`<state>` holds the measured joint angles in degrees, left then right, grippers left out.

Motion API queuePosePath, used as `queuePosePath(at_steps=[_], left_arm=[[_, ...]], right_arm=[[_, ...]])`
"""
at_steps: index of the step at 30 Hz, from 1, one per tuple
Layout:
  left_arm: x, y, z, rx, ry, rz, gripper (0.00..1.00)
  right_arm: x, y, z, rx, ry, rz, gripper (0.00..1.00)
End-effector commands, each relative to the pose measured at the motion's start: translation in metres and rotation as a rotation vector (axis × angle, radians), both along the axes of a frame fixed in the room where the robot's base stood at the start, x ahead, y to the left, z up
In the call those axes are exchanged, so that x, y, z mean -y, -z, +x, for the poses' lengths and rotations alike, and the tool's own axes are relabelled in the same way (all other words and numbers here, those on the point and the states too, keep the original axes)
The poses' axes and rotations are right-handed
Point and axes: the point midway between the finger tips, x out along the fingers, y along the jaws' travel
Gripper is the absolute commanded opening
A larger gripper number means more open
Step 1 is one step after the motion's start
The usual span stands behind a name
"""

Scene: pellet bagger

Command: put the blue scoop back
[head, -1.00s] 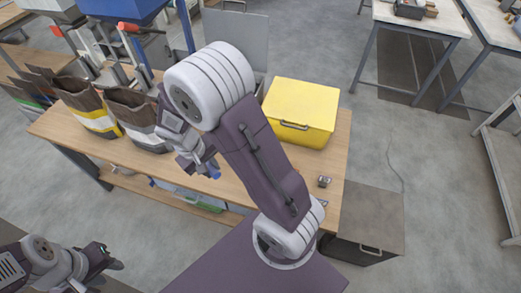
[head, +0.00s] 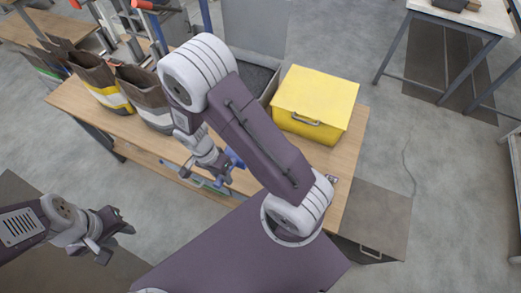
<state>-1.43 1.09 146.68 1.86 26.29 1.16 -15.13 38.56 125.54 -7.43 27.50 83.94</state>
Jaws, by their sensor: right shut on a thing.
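The blue scoop (head: 233,158) shows as a small blue piece at my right gripper, above the front edge of the wooden bench (head: 180,155). My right gripper (head: 222,168) is shut on it; my arm and fingers hide much of the scoop. My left gripper (head: 118,236) is at the lower left, over the floor in front of the bench, empty, with its fingers apart.
A yellow box with a handle (head: 315,95) stands on the bench's right part. An open grey bin (head: 262,82) is beside it, partly behind my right arm. Two brown bags (head: 99,82) (head: 146,97) stand on the left. A small metal item (head: 331,181) lies near the bench's right end.

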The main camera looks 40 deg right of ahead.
Motion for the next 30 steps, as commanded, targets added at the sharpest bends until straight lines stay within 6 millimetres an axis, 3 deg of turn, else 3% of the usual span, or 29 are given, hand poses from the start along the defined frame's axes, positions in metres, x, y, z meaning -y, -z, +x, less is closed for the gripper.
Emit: queuePosePath(at_steps=[3,8,18,21,28,30], left_arm=[[0.000,-0.004,0.000,0.000,0.000,0.000,0.36],[0.000,-0.005,0.000,0.000,0.000,0.000,0.36],[0.000,-0.020,0.000,0.000,0.000,0.000,0.36],[0.000,-0.023,0.000,0.000,0.000,0.000,0.36],[0.000,-0.023,0.000,0.000,0.000,0.000,0.36],[0.000,-0.025,0.000,0.000,0.000,0.000,0.36]], right_arm=[[-0.005,0.003,-0.013,0.002,-0.004,-0.002,0.00],[0.000,0.007,-0.013,0.003,-0.005,-0.004,0.00],[0.083,0.058,0.011,0.001,-0.003,-0.002,0.00],[0.098,0.068,0.016,0.003,-0.006,-0.002,0.00],[0.106,0.078,0.019,0.003,-0.011,-0.002,0.00],[0.106,0.089,0.018,0.000,-0.012,-0.002,0.00]])
